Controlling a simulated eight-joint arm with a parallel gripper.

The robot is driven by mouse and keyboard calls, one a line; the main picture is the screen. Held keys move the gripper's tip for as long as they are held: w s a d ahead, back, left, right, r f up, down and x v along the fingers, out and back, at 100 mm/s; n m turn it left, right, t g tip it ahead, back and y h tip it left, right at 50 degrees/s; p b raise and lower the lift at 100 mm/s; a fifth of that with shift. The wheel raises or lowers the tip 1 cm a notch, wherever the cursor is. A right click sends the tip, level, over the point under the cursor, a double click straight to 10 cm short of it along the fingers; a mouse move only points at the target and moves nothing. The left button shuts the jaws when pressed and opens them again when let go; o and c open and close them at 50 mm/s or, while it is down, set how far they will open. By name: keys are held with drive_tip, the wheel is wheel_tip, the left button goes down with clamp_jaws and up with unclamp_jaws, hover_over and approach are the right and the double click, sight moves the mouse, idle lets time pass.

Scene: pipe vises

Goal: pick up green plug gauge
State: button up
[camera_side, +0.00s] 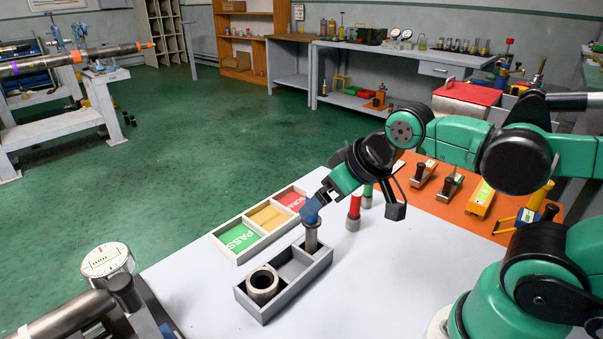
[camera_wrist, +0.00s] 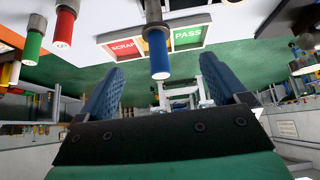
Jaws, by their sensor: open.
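The green plug gauge (camera_side: 368,193) stands on the white table behind the red gauge (camera_side: 354,208), partly hidden by it and my arm. In the wrist view, the green gauge (camera_wrist: 35,38) is at upper left, left of the red gauge (camera_wrist: 65,24) and outside my fingers. My gripper (camera_side: 309,211) is at the grey tray, left of the green gauge. In the wrist view my gripper (camera_wrist: 164,88) has its blue fingers wide apart. A blue gauge (camera_wrist: 158,45) appears between them; contact cannot be told. A steel cylinder (camera_side: 312,236) shows below the gripper.
The grey tray (camera_side: 286,293) holds a steel ring (camera_side: 263,284). Behind it is a sorting tray (camera_side: 214,240) with green PASS, yellow and red sections. An orange mat (camera_side: 440,203) with several tools lies at right. The white table's front is clear.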

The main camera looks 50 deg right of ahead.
drive_tip(key=c, duration=0.3)
drive_tip(key=shift+r, duration=0.1)
wheel_tip(320, 180, up, 5)
drive_tip(key=n+g, duration=0.3)
drive_tip(key=g, duration=0.4)
hover_over(368, 193)
drive_tip(key=d, duration=0.1)
drive_tip(key=f, duration=1)
drive_tip(key=shift+w+f, duration=0.1)
drive_tip(key=shift+w, duration=0.15)
drive_tip(key=shift+f, duration=2.9)
